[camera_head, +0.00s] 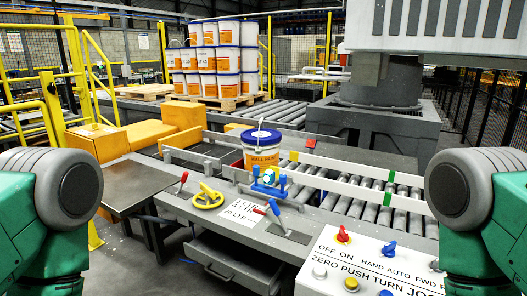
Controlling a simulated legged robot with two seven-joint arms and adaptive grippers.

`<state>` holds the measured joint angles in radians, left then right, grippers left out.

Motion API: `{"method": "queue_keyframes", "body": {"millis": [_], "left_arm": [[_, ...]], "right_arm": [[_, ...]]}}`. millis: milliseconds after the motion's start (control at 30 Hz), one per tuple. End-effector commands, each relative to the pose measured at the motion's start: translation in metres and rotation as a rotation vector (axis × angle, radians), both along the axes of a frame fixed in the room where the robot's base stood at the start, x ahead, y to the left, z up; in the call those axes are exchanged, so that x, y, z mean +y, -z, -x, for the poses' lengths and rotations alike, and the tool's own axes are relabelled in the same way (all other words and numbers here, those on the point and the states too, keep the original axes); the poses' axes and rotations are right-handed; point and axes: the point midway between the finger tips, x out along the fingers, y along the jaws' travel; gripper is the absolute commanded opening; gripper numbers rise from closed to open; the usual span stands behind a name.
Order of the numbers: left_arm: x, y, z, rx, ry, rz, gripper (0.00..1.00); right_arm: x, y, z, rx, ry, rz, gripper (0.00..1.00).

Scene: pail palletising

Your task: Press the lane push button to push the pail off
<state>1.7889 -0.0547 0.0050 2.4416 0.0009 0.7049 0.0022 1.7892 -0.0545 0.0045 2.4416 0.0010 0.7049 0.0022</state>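A white pail (261,157) with a blue lid and orange label stands upright on the conveyor line near the centre. The white control panel (400,276) is at the lower right. Its lower row has a white button (320,272) under ZERO, a yellow button (351,284) under PUSH and a blue button (386,293) under TURN, cut by the bottom edge. A red switch (343,236) and a blue switch (388,247) sit above. My green arms show at both side edges. Neither gripper is in view.
A roller lane (400,205) with white rails runs right from the pail. Blue clamps (268,182), a yellow handwheel (208,197) and levers stand on the grey bench before it. Stacked pails (215,60) stand on a pallet behind. Yellow railings (55,100) are at left.

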Motion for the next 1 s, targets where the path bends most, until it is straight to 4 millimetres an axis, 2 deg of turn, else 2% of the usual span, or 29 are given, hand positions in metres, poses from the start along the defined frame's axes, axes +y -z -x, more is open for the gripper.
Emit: {"method": "queue_keyframes", "body": {"millis": [33,100,133,1000], "left_arm": [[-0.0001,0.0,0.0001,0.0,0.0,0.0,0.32],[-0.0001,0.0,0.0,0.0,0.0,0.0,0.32],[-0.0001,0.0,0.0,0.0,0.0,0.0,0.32],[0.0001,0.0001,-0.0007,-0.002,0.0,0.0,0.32]], "right_arm": [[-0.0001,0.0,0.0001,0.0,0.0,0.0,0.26],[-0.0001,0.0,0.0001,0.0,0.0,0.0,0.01],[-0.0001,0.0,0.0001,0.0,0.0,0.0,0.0],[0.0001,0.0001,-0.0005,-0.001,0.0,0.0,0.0]]}}
